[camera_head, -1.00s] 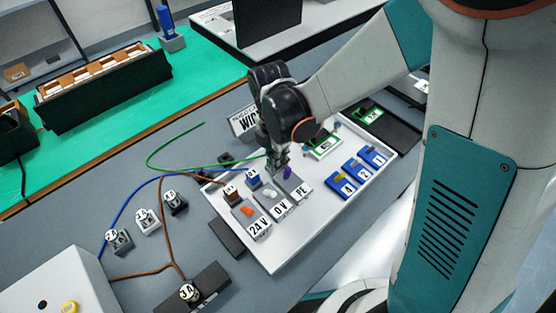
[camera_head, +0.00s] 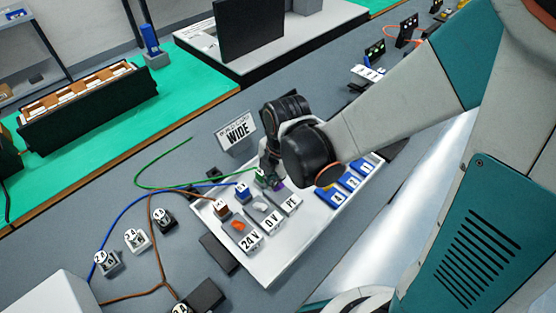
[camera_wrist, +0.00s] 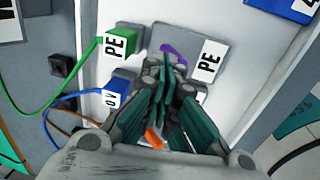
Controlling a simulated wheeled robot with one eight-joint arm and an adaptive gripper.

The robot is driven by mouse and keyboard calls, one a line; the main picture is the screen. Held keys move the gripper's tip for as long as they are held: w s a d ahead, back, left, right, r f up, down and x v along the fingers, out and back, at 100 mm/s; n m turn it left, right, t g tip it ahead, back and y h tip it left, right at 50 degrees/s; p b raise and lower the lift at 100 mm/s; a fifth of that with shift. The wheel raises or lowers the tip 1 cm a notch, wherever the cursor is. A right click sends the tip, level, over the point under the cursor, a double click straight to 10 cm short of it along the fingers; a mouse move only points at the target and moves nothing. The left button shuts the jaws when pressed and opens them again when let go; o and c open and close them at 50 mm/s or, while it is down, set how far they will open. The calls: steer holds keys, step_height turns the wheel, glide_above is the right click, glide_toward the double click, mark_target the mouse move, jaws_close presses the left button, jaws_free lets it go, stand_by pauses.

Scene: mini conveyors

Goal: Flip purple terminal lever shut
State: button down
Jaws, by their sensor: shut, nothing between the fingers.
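The purple lever (camera_wrist: 174,48) sits on the grey PE terminal (camera_wrist: 198,47) in the wrist view, just beyond my fingertips. In the head view a bit of the purple lever (camera_head: 280,184) shows beside my gripper (camera_head: 266,178), on the PE terminal (camera_head: 289,203). My gripper (camera_wrist: 166,62) is shut and empty, its tips close to the lever; I cannot tell whether they touch it. Whether the lever is raised or flat is hard to tell. A green PE plug (camera_wrist: 121,41) with a green wire sits at the terminal's left in the wrist view.
The white board (camera_head: 290,262) also carries the 0V terminal (camera_head: 267,219) and the 24V terminal with an orange lever (camera_head: 238,226). Blue numbered blocks (camera_head: 330,196) stand to the right. A WIDE sign (camera_head: 236,131) stands behind. Loose wires run left.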

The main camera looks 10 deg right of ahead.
mark_target(276, 196)
steer(key=shift+s+d, duration=0.1)
steer(key=shift+s, duration=0.25)
steer(key=shift+w, duration=0.1)
steer(key=shift+w+a+f+b, duration=0.3)
steer(key=shift+w+a+b, duration=0.15)
steer(key=shift+w, duration=0.2)
steer(key=shift+r, duration=0.1)
step_height(276, 196, up, 12)
steer(key=s+d, duration=0.1)
steer(key=shift+s, duration=0.35)
stand_by(0.4)
